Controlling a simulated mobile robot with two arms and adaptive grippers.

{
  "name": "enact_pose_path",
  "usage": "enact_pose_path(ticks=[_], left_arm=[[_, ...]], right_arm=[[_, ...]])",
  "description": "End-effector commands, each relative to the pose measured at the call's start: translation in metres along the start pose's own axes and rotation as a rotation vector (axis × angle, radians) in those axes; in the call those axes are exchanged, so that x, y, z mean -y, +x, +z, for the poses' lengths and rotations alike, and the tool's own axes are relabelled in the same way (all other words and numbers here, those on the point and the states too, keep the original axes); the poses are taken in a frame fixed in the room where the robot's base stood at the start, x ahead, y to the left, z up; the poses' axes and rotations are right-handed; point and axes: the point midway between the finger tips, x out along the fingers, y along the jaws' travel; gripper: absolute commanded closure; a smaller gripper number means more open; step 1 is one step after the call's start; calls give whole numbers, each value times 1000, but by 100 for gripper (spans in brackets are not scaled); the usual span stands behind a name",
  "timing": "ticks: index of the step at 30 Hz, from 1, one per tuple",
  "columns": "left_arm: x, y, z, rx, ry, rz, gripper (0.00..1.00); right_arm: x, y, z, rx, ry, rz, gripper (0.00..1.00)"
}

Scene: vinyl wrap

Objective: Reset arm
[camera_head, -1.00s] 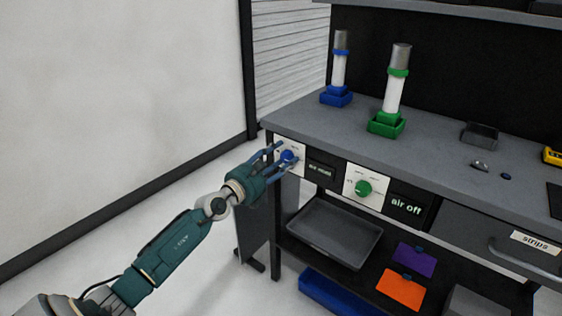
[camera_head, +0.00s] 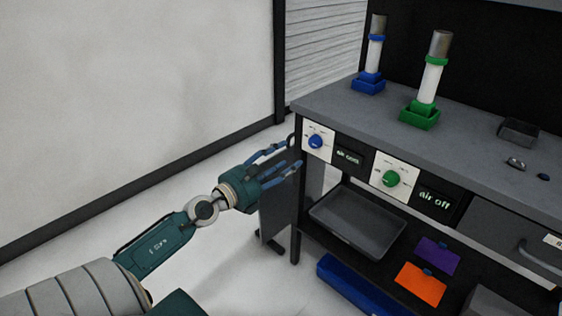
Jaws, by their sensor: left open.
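My left arm comes in from the lower left. Its gripper (camera_head: 292,154) is open and empty, with its fingers spread just left of the bench's front left corner. The blue knob (camera_head: 315,142) on its white plate is just right of the fingertips, and no finger is around it. The green knob (camera_head: 391,179) is on a second white plate further right. A dark label reading "air off" (camera_head: 435,198) is beside the green knob, and another dark label (camera_head: 348,157) is beside the blue one. My right gripper is not in view.
The workbench (camera_head: 450,145) carries a blue-based cylinder (camera_head: 375,50), a green-based cylinder (camera_head: 430,80) and a small dark tray (camera_head: 518,132). Below are a grey tray (camera_head: 358,222), a purple card (camera_head: 437,254), an orange card (camera_head: 420,284) and a blue bin (camera_head: 355,289). The floor at left is clear.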

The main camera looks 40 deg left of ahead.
Motion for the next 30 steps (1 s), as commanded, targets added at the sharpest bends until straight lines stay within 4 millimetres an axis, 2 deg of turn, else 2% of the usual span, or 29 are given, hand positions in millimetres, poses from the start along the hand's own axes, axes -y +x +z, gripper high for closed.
enact_pose_path(ticks=[6,23,26,27,29,30], left_arm=[[0,-10,0,1,0,1,49],[0,-10,-1,5,-25,7,49],[-1,-15,-12,29,-201,54,49],[-4,-18,-21,46,-332,94,49],[-9,-28,-45,74,-591,183,49],[-13,-38,-69,90,-793,263,49]], right_arm=[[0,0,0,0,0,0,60],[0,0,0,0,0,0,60],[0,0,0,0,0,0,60],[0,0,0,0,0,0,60],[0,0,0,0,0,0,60],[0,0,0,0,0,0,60]])
